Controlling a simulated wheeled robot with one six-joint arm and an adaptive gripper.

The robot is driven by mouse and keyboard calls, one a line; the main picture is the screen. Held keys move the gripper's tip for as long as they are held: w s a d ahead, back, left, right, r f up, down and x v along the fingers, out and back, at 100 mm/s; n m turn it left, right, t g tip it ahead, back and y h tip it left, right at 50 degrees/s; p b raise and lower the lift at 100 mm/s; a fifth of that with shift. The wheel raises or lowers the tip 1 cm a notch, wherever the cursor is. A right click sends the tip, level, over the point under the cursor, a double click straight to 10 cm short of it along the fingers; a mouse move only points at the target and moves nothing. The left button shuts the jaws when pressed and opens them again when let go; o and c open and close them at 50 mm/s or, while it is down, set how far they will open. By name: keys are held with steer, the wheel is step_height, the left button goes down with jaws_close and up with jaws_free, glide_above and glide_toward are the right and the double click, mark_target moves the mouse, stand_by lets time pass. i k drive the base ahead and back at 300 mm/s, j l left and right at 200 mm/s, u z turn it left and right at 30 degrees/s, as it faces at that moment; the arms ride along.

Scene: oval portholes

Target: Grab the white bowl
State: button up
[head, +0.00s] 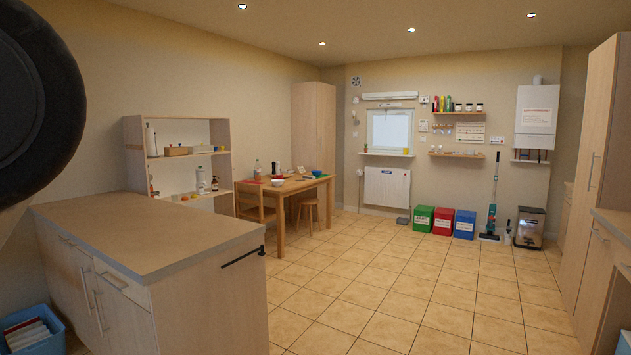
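A small white bowl (277,182) stands on the wooden table (284,192) across the room, left of the middle in the head view. It looks small from here, and what it may hold cannot be told. My gripper is not in view. A dark rounded shape fills the upper left corner of the view and looks like a part of my arm.
A counter (140,232) stands close in front at the left, with a black rail at its corner. A chair (254,205) and a stool (307,212) stand by the table. Green, red and blue bins (444,221) line the back wall. The tiled floor is clear.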

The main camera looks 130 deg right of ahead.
mark_target(276, 183)
steer(key=z, duration=4.4)
